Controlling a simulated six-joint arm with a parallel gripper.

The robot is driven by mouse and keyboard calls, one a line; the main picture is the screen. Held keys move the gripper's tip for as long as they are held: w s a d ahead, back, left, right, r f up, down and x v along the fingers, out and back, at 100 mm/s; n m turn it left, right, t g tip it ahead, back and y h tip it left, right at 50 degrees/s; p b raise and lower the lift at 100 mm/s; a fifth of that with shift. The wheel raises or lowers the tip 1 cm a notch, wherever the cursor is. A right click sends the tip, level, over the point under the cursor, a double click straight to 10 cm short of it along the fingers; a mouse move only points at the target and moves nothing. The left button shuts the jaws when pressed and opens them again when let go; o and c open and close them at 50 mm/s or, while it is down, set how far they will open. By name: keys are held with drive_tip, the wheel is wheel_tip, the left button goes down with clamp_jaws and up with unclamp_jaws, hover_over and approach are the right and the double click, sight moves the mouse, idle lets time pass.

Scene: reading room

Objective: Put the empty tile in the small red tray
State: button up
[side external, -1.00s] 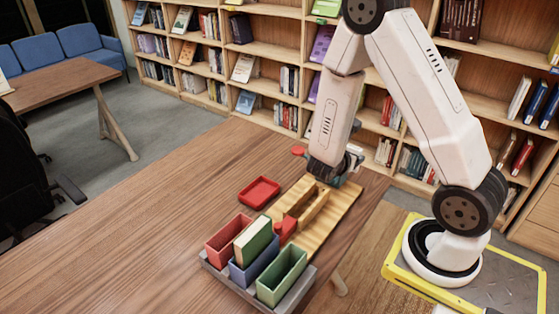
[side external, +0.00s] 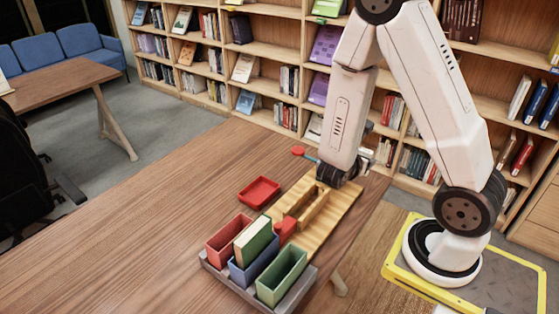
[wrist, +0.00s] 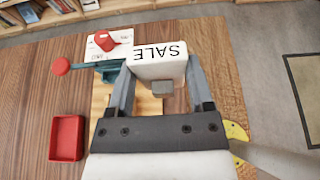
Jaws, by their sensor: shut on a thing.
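My gripper (wrist: 158,70) is shut on a white block (wrist: 150,68) with black letters "SALE" upside down in the wrist view. A small grey square piece (wrist: 163,88) shows against the block's near side. The small red tray (side external: 259,193) lies on the table left of the wooden board and looks empty. It also shows at the left of the wrist view (wrist: 67,138), left of my gripper and apart from it. In the side view the arm mostly hides the gripper. I cannot tell which piece is the empty tile.
A teal device with a red knob (wrist: 61,66) stands beside the block, near a printed card (wrist: 97,47). A slotted wooden board (side external: 334,204) lies on the table. A grey rack holds red (side external: 226,237), blue and green (side external: 283,275) bins. The table's left part is clear.

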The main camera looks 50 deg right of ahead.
drive_tip(key=shift+w, duration=0.1)
drive_tip(key=w+a+f, duration=0.3)
drive_tip(key=w+a, duration=0.2)
drive_tip(key=w, duration=0.3)
drive_tip(key=w+a+f, duration=0.3)
drive_tip(key=w+a, duration=0.1)
drive_tip(key=w, duration=0.4)
drive_tip(key=shift+a, duration=0.35)
drive_tip(key=shift+w+d+f, duration=0.45)
drive_tip(key=shift+w+f, duration=1.15)
drive_tip(key=shift+w, duration=0.6)
drive_tip(key=shift+w+d+f, duration=0.45)
drive_tip(key=shift+w+f, duration=1.15)
drive_tip(key=shift+w, duration=0.6)
drive_tip(key=shift+w+d+f, duration=0.45)
drive_tip(key=shift+w+f, duration=1.15)
drive_tip(key=shift+w, duration=0.6)
drive_tip(key=shift+w+f, duration=0.1)
